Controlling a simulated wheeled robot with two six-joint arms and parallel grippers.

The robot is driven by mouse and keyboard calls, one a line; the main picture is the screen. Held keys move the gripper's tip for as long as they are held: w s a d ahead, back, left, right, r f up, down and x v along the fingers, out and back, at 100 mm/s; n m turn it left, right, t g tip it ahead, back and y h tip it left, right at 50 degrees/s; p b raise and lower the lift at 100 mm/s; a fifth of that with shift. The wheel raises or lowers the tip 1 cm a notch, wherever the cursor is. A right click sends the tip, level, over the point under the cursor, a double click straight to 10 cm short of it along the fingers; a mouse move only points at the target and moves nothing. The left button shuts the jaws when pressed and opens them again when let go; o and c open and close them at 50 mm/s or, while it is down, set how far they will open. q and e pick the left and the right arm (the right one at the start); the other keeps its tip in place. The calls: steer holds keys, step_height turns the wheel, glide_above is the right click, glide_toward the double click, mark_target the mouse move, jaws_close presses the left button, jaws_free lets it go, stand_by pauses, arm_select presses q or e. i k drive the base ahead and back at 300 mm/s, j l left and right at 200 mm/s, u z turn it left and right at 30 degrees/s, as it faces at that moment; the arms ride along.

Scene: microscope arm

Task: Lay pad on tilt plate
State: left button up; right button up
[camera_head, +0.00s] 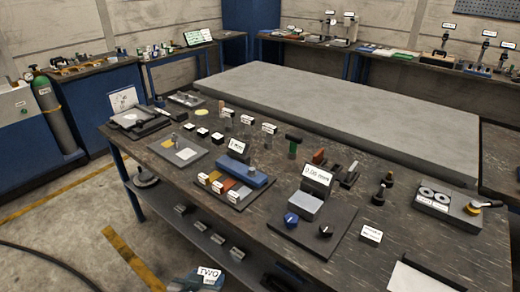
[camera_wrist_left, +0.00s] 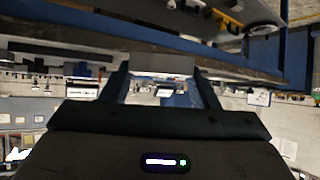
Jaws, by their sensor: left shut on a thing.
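My left gripper (camera_wrist_left: 160,70) shows in the left wrist view with its two fingers wide apart. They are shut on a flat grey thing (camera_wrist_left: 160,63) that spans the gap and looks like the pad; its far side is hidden. In the head view, a blue and dark shape labelled TWO (camera_head: 207,276) shows at the bottom edge, below the bench front; I cannot tell what it belongs to. I cannot tell for sure which part is the tilt plate. A grey block (camera_head: 303,205) sits on a dark base by a white sign. My right gripper is not in view.
The dark workbench (camera_head: 270,225) holds a blue block (camera_head: 243,172) beside coloured squares, a tray with yellow and white squares (camera_head: 187,153), a blue knob (camera_head: 291,220), and several posts. A raised grey slab (camera_head: 330,105) stands behind.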

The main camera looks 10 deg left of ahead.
mark_target(139, 114)
steer(key=i+j, duration=0.15)
steer(key=j, duration=0.2)
steer(key=i+j, duration=0.15)
steer(key=j, duration=0.2)
steer(key=i+j, duration=0.15)
steer(key=j, duration=0.2)
steer(key=i+j+z, duration=0.1)
steer(key=j, duration=0.25)
steer(key=i+j, duration=0.2)
steer(key=j, duration=0.15)
steer(key=i+j, duration=0.1)
steer(key=j, duration=0.25)
